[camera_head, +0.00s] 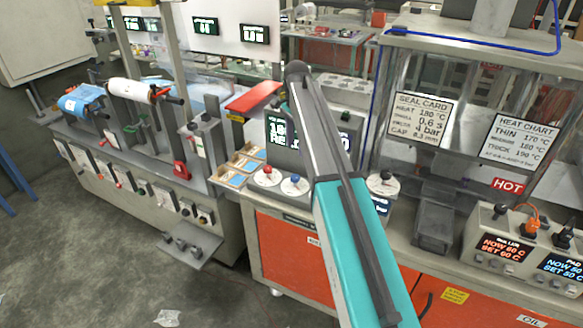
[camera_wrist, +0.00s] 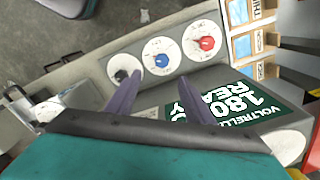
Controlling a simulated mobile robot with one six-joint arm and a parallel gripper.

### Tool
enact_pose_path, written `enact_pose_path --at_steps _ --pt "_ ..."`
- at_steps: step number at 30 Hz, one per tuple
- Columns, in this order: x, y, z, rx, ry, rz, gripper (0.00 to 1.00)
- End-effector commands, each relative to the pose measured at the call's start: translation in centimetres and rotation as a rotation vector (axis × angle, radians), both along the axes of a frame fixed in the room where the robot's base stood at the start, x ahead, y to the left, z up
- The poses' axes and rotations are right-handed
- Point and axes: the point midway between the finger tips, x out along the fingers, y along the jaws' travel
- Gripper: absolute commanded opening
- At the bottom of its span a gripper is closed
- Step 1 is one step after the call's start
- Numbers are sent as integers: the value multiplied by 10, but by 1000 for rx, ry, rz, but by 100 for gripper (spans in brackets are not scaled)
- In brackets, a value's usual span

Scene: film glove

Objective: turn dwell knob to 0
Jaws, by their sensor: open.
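A control panel with a row of round white dials shows in the wrist view. Its knobs are red (camera_wrist: 206,43), blue (camera_wrist: 161,60) and dark (camera_wrist: 122,75). Their lettering is too small to read, so I cannot tell which is the dwell knob. My gripper (camera_wrist: 157,82) is open and empty. Its two fingers reach toward the panel near the blue and dark knobs, and I see no knob between them. In the head view the red knob (camera_head: 267,170) and blue knob (camera_head: 294,181) show left of my arm, which hides part of the panel.
A display (camera_wrist: 238,103) reading 180 is beside the dials. A black knob (camera_head: 385,177) on a white dial stands right of my arm. A press with a seal card (camera_head: 422,117) and a controller box (camera_head: 504,245) are further right. Open floor (camera_head: 110,260) lies at left.

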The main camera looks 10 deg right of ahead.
Motion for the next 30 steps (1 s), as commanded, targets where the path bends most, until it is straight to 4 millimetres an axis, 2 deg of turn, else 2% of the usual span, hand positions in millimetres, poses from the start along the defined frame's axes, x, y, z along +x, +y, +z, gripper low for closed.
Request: enact_pose_path --at_steps 17,23,30 --pt "0 2 -2 0 0 2 48" --pt "-1 2 -12 1 1 3 48" --pt "-1 3 -35 1 1 3 48"
